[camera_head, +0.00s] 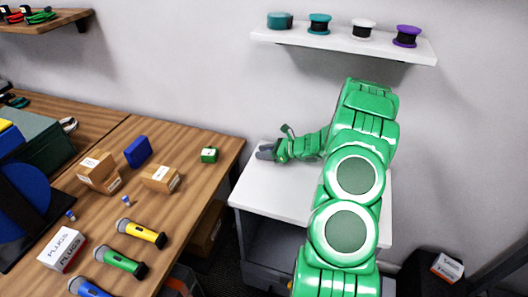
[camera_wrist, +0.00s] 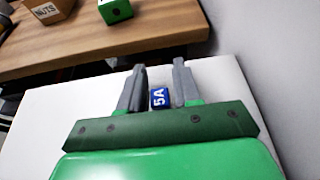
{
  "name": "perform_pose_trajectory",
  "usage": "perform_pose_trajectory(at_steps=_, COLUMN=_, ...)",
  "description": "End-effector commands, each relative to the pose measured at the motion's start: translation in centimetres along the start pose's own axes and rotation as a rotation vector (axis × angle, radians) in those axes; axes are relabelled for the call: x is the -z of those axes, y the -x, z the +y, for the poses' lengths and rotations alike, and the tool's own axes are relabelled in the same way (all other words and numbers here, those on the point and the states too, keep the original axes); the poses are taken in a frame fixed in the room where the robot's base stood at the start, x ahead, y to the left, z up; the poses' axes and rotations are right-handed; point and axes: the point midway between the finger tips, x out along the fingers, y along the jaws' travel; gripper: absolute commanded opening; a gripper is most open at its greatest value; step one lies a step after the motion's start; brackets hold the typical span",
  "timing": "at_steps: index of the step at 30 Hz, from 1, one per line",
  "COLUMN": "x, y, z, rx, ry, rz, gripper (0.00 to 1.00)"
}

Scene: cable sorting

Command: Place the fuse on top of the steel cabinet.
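The fuse (camera_wrist: 159,98) is a small blue block marked "5A", seen in the wrist view between the two grey fingers of my gripper (camera_wrist: 159,68). The fingers stand apart, with a narrow pale gap showing on either side of the fuse. The white top of the steel cabinet (camera_wrist: 60,115) lies beneath. In the head view, my gripper (camera_head: 264,151) is low over the far left part of the cabinet top (camera_head: 262,190), pointing left. The fuse cannot be made out in that view. Whether its underside touches the cabinet top is hard to see.
The wooden workbench (camera_head: 190,200) stands left of the cabinet, with a green block (camera_head: 209,155), cardboard boxes (camera_head: 160,178) and several torches (camera_head: 120,262). A white shelf (camera_head: 340,42) with spools hangs above. The cabinet's front left top is clear.

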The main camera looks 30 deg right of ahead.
Motion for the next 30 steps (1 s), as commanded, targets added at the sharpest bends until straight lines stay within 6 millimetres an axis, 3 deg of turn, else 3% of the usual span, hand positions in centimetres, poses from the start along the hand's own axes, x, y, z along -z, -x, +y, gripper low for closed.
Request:
perform_pose_trajectory(at_steps=2, x=0.0, y=0.0, z=0.0, rx=0.000, ry=0.000, rz=0.000, gripper=0.45)
perform_pose_trajectory(at_steps=14, x=-0.3, y=0.2, z=0.0, rx=0.001, ry=0.000, rz=0.001, gripper=0.45)
perform_pose_trajectory(at_steps=30, x=-0.2, y=9.3, z=-0.1, rx=0.004, ry=-0.001, rz=0.001, gripper=0.45)
